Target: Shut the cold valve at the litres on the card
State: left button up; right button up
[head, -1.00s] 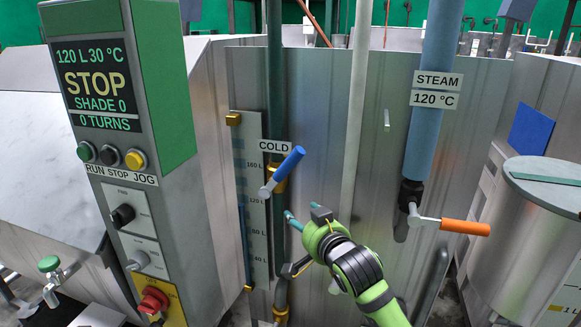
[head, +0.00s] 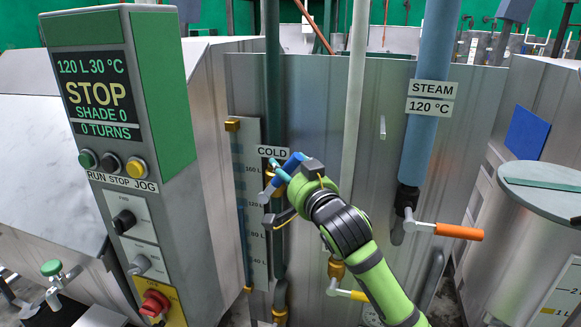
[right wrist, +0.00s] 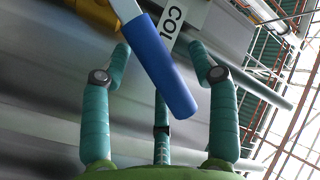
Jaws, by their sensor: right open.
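The cold valve's blue handle (head: 293,161) slants up to the right beside the COLD label (head: 268,152). My right gripper (head: 281,180) is open at this handle, partly hiding it and the valve body. In the right wrist view the blue handle (right wrist: 165,70) lies between the spread teal fingers (right wrist: 160,52), with no clear grip on it. The litre scale (head: 250,215) stands left of the valve, marked from 160 L down to 40 L; its level is too small to read surely. The display (head: 97,95) reads 120 L 30 °C, STOP, SHADE 0, 0 TURNS. My left gripper is out of view.
The steam valve's orange handle (head: 458,231) sticks out to the right on the blue steam pipe (head: 426,100). A yellow-tipped lever (head: 352,294) sits low beside my forearm. The control post (head: 185,200) stands left. A steel drum (head: 535,230) stands right.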

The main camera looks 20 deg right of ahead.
grip_shut()
jog(key=shift+f+b, duration=0.3)
jog(key=shift+b, duration=0.15)
jog(key=m+t+b, duration=0.1)
jog(key=s+d+f+m+b, duration=0.1)
jog(key=b, duration=0.1)
jog(key=d+f+m+t+b, duration=0.1)
jog(key=b, duration=0.1)
jog(key=shift+s+m+t+h, duration=0.2)
jog(key=shift+m+t+h, duration=0.1)
jog(key=shift+m, duration=0.1)
grip_release()
jog(key=shift+w, duration=0.1)
jog(key=shift+f, duration=0.1)
